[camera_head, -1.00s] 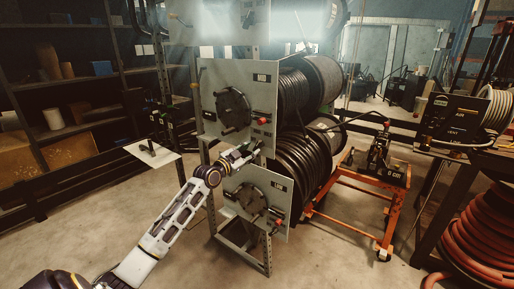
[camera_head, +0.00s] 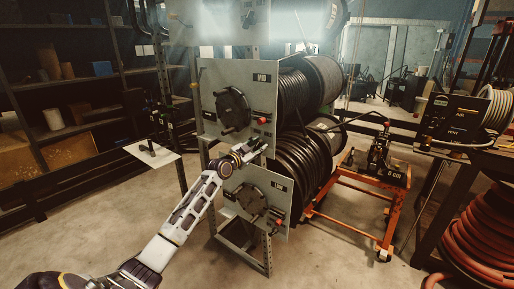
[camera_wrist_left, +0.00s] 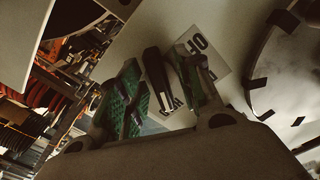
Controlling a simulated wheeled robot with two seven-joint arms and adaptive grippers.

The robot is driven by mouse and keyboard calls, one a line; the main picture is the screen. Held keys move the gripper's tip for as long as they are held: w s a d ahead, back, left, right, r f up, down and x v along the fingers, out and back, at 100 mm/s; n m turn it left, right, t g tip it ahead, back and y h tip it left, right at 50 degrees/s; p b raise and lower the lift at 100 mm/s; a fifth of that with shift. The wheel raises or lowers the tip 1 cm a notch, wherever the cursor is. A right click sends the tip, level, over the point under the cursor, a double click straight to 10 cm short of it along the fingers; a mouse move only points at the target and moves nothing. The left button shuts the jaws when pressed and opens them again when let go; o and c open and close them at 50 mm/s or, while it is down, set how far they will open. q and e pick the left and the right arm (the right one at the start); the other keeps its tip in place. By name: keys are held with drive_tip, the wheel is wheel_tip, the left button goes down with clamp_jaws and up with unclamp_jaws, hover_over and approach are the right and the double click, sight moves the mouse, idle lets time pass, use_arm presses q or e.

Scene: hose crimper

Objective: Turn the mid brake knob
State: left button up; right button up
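The mid reel's grey panel (camera_head: 207,100) carries a "MID" label, a round black hub and a red-tipped part. My left gripper (camera_head: 256,147) is at the lower right of this panel, covering what lies behind it. In the left wrist view, a dark, bar-shaped knob (camera_wrist_left: 158,72) stands on the panel beside an upside-down "OFF" label (camera_wrist_left: 200,46). I take it for the mid brake knob. The left gripper's green-padded fingers (camera_wrist_left: 162,98) are apart, one on each side of the knob. I cannot tell whether they touch it. My right gripper is not in view.
Below is the low reel's panel (camera_head: 238,181) with its own red-tipped part. Black hose reels (camera_head: 297,155) stand behind the panels. An orange cart (camera_head: 345,220) is to the right, shelves (camera_head: 60,82) to the left. The floor in front is clear.

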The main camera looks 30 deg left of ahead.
use_arm(q)
drive_tip(key=c, duration=0.7)
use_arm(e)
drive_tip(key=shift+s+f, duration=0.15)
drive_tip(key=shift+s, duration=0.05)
